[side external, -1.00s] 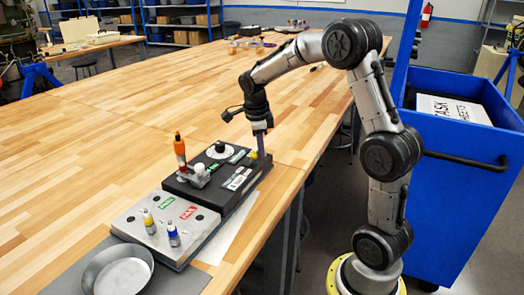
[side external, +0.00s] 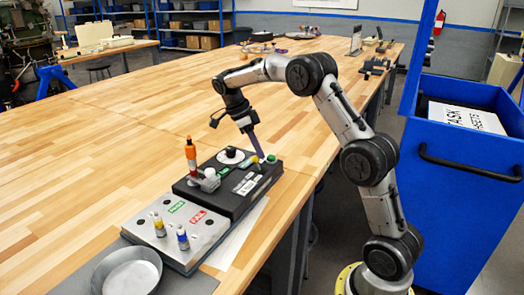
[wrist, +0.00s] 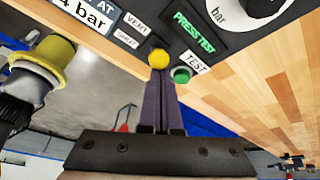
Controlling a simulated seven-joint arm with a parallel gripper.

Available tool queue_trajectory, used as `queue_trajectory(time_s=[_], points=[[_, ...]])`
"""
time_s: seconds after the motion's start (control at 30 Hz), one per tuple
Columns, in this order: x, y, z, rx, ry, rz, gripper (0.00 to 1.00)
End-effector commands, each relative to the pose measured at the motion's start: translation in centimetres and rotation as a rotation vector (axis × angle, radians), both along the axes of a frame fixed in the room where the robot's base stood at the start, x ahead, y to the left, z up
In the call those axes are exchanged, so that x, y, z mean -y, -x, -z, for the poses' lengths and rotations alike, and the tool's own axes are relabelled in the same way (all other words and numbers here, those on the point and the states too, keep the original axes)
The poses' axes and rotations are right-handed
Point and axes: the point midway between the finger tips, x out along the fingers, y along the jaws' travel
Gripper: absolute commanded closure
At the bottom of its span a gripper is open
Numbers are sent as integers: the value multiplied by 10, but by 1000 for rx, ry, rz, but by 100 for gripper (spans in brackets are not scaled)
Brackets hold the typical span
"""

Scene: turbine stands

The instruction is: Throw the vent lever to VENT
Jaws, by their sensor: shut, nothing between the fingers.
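The vent lever shows as a yellow ball knob (wrist: 159,58) beside the VENT (wrist: 137,22) and SHUT (wrist: 125,38) labels in the wrist view. In the side external view the small yellow knob (side external: 255,159) is at the right part of the black test stand (side external: 232,205). My gripper (wrist: 160,78) is shut and empty, its fingertips right at the knob; I cannot tell whether they touch it. The side external view shows my gripper (side external: 260,154) pointing down at the stand. The lever's shaft is hidden, so its exact setting is unclear.
A green button (wrist: 181,75) sits close beside my fingertips, by the TEST label. An orange-topped part (side external: 190,155) stands upright on the black stand. A grey PASS/FAIL plate (side external: 165,245) holds small yellow and blue pieces, near a round pan (side external: 127,292).

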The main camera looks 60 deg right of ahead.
Motion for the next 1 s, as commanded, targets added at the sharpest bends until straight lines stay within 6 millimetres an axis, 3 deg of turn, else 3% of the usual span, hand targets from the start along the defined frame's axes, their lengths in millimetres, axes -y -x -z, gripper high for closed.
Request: queue_trajectory(time_s=[1.0], points=[[-2,-8,-5,11,-2,-3,100]])
